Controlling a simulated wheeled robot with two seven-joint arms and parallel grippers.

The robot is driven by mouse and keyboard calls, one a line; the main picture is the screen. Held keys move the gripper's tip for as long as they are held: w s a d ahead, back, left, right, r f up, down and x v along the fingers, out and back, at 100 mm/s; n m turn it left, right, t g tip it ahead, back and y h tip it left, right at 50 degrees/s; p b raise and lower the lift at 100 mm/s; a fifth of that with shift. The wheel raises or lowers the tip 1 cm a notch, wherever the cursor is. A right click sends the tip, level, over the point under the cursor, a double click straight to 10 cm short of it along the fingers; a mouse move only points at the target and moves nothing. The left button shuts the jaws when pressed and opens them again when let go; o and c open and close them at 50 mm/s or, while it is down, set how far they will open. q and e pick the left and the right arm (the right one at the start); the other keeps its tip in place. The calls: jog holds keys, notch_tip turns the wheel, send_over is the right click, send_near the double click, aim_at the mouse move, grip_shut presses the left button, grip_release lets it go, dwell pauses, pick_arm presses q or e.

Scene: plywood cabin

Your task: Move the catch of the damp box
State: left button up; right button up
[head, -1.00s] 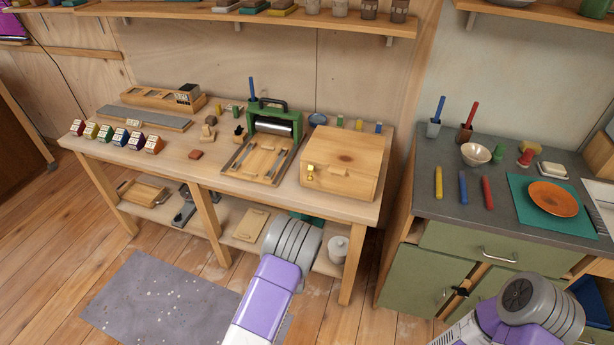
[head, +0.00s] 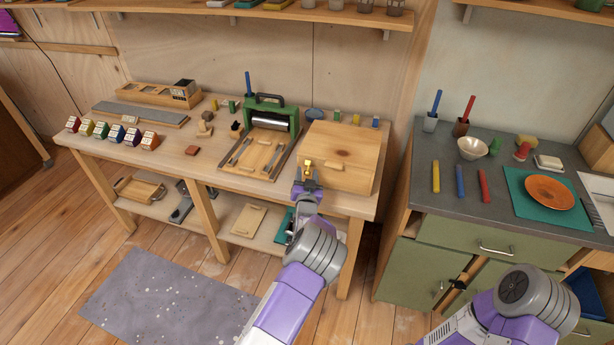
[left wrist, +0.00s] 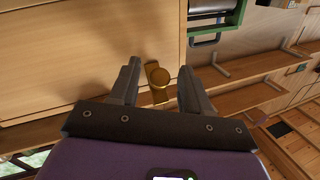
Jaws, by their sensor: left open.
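The damp box is a pale wooden box (head: 345,150) at the right end of the workbench; its wood fills the upper left of the left wrist view (left wrist: 70,50). Its small brass catch (head: 308,163) is on the front near the left corner. In the left wrist view the catch (left wrist: 159,84) shows as a round knob on a plate, between the two fingers. My left gripper (head: 307,178) is at the box's front, open around the catch; I cannot tell whether a finger touches it. My right arm shows at the lower right, but its gripper is out of view.
A green roller press (head: 271,115) with a wooden bed stands left of the box on the workbench (head: 180,165). Small jars stand behind the box. A shelf (head: 240,14) runs above. A grey counter (head: 450,210) with dishes is at the right.

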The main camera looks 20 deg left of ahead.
pick_arm(q)
jog(key=shift+w, duration=0.25)
jog(key=shift+a, duration=0.1)
grip_shut()
jog(key=t+b, duration=0.1)
jog(key=b, duration=0.2)
jog(key=f+t+b, duration=0.1)
jog(key=b, duration=0.3)
jog(key=shift+w+n+y, duration=0.1)
jog(key=shift+n+y, duration=0.2)
jog(key=shift+t+b, duration=0.3)
jog(key=shift+b, duration=0.45)
jog(key=shift+r, duration=0.1)
